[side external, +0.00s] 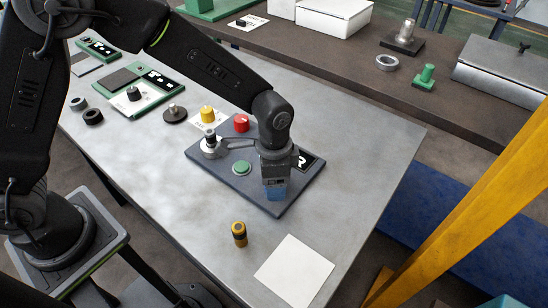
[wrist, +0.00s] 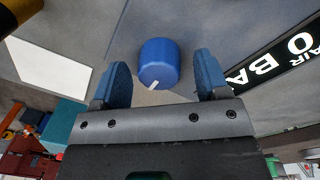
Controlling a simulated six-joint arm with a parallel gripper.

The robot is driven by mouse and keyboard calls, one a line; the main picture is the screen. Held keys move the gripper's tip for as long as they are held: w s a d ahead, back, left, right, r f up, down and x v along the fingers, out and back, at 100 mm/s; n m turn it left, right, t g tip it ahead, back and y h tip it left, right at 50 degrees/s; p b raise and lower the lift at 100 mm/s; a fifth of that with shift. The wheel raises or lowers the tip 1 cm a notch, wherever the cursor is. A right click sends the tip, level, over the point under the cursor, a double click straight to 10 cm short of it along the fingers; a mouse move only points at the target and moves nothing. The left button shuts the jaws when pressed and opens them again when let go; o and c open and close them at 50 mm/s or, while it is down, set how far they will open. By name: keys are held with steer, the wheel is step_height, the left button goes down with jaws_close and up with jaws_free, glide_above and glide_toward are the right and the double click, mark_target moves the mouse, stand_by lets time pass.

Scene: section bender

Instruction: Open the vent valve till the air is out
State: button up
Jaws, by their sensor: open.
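A blue round knob (wrist: 158,62) with a white pointer mark is in the middle of the wrist view, taken to be the vent valve. My gripper (wrist: 161,76) is open, with one blue finger on each side of the knob and gaps showing between. In the side view my gripper (side external: 275,192) points down over the near right part of the dark panel (side external: 225,178) and hides the knob. A black display (wrist: 275,62) beside the knob reads "AIR" and "0 BA", its end cut off.
A yellow and black cylinder (side external: 239,234) and a white sheet (side external: 294,271) lie on the table in front. The table's right side is clear.

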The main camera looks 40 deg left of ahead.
step_height(320, 180, up, 13)
steer(key=shift+w+a, duration=0.2)
steer(key=shift+w, duration=0.05)
steer(key=s+a+r+n+t, duration=0.35)
steer(key=s+a+r, duration=0.25)
steer(key=a+r, duration=0.3)
steer(key=s+a+f+n+t, duration=0.1)
steer(key=s+a+n+t, duration=0.1)
steer(key=s+a+n, duration=0.4)
steer(key=s+a, duration=0.2)
steer(key=s, duration=0.2)
steer(key=shift+s+a, duration=0.35)
steer(key=shift+s, duration=0.05)
steer(key=shift+t, duration=0.25)
steer(key=shift+c, duration=0.3)
stand_by(1.8)
